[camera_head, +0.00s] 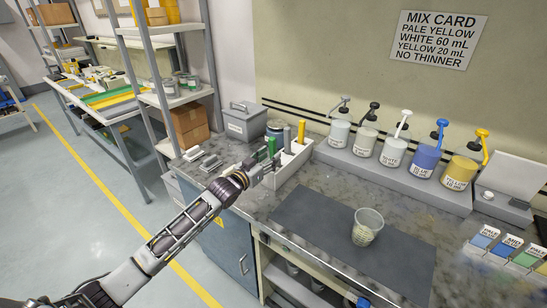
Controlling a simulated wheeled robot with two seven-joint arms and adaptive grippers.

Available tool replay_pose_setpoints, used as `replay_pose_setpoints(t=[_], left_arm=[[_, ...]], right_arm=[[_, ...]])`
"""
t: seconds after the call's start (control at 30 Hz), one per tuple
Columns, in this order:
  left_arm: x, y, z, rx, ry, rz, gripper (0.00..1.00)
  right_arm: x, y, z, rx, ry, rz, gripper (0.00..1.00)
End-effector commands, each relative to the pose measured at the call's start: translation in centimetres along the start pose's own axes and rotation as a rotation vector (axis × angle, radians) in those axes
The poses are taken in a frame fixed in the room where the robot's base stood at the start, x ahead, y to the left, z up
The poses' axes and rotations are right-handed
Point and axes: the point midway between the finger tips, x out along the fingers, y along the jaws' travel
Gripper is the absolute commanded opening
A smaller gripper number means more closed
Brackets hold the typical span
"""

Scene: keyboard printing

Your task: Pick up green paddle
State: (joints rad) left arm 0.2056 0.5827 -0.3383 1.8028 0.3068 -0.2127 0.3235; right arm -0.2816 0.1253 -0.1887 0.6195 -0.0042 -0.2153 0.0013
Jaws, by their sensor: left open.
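The green paddle (272,146) stands upright in a white holder (296,164) near the back left of the bench, with mostly its handle showing. My left gripper (265,160) is open, with its fingers right at the green paddle and at the holder's left end. From this view I cannot tell whether the fingers touch the handle. The lower part of the paddle is hidden by the holder and my gripper. My right gripper is not in view.
A darker handle (287,138) and a yellow-orange handle (301,131) stand beside the green one. A row of pump cans (394,151) runs along the back. A clear cup (367,227) stands on a dark mat (310,222). A grey box (244,121) is behind my gripper.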

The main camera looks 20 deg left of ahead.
Motion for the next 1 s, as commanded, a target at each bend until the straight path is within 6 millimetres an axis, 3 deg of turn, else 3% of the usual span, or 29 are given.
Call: replay_pose_setpoints(t=[0.4, 0.97, 1.0], left_arm=[[2.7, -0.1, -0.1, 0.000, 0.001, 0.000, 0.46], [2.9, -0.1, -0.1, 0.001, -0.001, 0.000, 0.46], [2.9, -0.1, -0.1, 0.001, -0.001, 0.000, 0.41]], right_arm=[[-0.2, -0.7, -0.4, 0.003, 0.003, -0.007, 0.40], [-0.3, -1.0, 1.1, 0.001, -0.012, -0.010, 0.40], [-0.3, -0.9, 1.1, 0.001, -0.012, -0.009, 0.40]])
